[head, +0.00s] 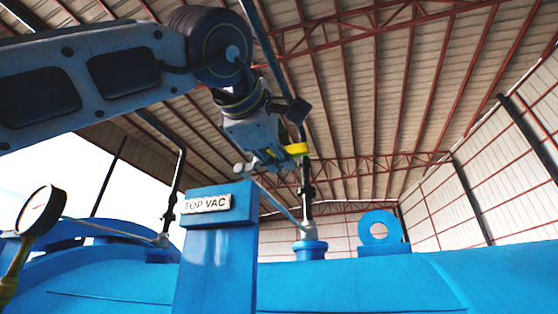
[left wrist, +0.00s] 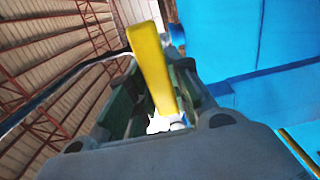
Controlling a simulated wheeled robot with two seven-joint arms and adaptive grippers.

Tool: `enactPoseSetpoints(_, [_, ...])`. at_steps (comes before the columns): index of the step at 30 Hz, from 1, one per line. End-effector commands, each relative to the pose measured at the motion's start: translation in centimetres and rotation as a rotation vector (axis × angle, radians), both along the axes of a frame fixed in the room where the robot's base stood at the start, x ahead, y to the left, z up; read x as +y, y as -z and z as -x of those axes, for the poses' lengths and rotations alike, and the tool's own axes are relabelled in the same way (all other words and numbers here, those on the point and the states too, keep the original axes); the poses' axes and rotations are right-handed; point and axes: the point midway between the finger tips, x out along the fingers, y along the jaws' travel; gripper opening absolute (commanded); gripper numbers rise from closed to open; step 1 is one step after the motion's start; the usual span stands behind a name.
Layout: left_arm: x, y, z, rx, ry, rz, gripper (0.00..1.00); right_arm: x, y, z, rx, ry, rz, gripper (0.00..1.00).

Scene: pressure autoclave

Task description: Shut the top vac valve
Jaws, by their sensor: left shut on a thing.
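The top vac valve shows as a yellow lever handle (head: 296,149), with its body mostly hidden by my gripper. A "TOP VAC" label (head: 207,204) is on a blue post (head: 215,268) below and left of it. My left gripper (head: 270,158) is above the post and shut on the yellow handle. In the left wrist view the yellow handle (left wrist: 152,65) runs up between the fingers (left wrist: 158,102), with a small pale metal part at its lower end. My right gripper is not in view.
A blue tank (head: 350,284) spans the bottom, with a lifting eye (head: 380,228) at right. A round gauge (head: 41,210) stands at far left. Thin pipes rise from the tank beside the post, one (head: 306,190) close to my left gripper. The upper right is open space.

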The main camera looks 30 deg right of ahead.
Motion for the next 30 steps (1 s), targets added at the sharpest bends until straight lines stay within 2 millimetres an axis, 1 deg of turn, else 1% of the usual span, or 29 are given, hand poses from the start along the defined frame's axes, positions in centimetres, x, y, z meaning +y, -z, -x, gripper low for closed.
enactPoseSetpoints(8, [0.15, -0.17, -0.07, 0.006, 0.0, 0.008, 0.0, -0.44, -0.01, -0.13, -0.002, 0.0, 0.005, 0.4])
enactPoseSetpoints(9, [0.15, -0.18, -0.07, 0.006, 0.0, 0.009, 0.24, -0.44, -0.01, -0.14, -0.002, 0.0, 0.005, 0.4])
enactPoseSetpoints(13, [0.14, -0.17, -0.06, 0.004, 0.0, 0.007, 0.41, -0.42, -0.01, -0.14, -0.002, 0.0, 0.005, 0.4])
enactPoseSetpoints(14, [0.12, -0.16, -0.05, 0.004, 0.0, 0.006, 0.43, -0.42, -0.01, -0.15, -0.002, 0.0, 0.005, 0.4])
enactPoseSetpoints(25, [0.13, -0.1, 0.05, 0.002, 0.0, 0.004, 0.43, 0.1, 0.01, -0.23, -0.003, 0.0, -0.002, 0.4])
enactPoseSetpoints(30, [0.65, -0.13, 0.45, 0.002, 0.0, 0.004, 0.43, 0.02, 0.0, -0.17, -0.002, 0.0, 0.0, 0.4])
